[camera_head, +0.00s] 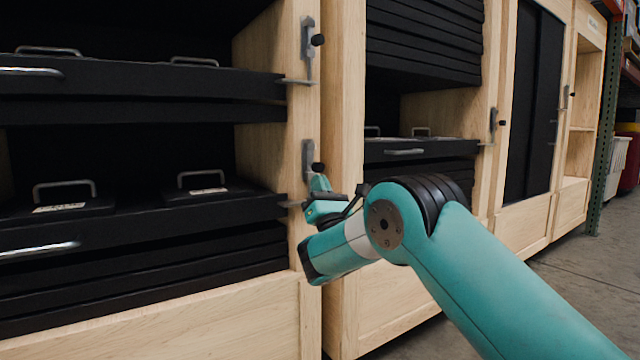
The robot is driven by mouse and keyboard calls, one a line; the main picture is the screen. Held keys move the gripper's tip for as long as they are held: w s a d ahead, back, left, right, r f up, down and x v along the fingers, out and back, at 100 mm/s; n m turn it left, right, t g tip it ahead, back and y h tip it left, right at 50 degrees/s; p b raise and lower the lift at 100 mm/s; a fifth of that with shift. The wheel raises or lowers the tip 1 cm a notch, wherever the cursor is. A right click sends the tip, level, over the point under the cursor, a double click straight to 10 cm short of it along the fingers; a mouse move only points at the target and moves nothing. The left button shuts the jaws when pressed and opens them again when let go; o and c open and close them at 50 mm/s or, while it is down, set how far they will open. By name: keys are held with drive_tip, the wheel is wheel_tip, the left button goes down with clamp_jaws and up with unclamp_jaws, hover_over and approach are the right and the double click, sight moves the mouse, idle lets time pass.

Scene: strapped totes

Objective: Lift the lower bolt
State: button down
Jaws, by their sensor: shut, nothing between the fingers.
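The lower bolt (308,155) is a grey metal slide with a black knob, mounted upright on the front post of the left wooden cabinet. Its lower end is partly hidden by my gripper. My gripper (319,184) is teal and reaches up from below. Its tip is right under the black knob, close to or touching it; I cannot tell which. The fingers look shut with nothing between them. The upper bolt (307,40), of the same kind, sits higher on the same post.
Black drawers with silver handles (55,252) fill the left cabinet, with handled black cases (207,195) in the lower one. A second cabinet (343,110) with a similar bolt (493,120) stands to the right. Concrete floor (590,285) is open at the right.

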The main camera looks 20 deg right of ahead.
wheel_tip(320, 180, up, 4)
drive_tip(key=p, duration=0.4)
drive_tip(key=shift+f, duration=0.25)
drive_tip(key=b, duration=1.8)
approach(318, 164)
wheel_tip(318, 164, down, 5)
drive_tip(key=shift+s+a+f+b, duration=0.25)
drive_tip(key=shift+s+a+b, duration=0.1)
drive_tip(key=shift+s+b, duration=0.25)
drive_tip(key=shift+r, duration=0.15)
